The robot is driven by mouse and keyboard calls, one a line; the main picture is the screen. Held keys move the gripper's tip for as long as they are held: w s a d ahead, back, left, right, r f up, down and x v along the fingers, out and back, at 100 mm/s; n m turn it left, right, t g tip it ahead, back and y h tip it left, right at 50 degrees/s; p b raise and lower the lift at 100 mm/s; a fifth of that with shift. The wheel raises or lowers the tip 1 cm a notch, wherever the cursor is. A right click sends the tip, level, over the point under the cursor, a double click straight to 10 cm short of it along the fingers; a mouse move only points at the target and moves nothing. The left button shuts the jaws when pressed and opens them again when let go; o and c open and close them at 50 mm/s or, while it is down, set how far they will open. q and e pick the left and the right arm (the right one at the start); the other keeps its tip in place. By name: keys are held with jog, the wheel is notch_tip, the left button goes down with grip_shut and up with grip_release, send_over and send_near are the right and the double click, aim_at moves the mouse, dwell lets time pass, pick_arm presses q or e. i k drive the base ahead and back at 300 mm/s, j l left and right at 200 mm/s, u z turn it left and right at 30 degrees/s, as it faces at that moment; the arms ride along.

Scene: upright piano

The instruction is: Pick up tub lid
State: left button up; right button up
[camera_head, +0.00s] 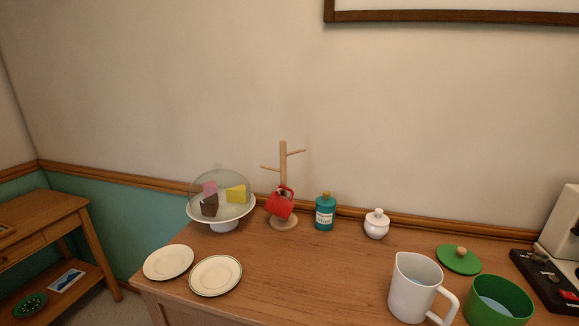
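A round green lid with a small wooden knob (451,264) lies flat on the wooden counter at the right, knob up. A green tub (507,312) stands open in front of it and to its right, apart from the lid; something pale blue shows inside. The tub's lower part is cut off by the picture's bottom edge. Neither of my grippers is in view.
A white jug (408,290) stands left of the tub. A dark tray (541,281) is at the right edge. Behind are a white lidded pot (376,225), teal canister (325,214), red mug (278,205) and domed cake stand (226,216). Two plates (216,275) lie left; mid-counter is clear.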

aim_at(458, 259)
jog(key=z, duration=1.45)
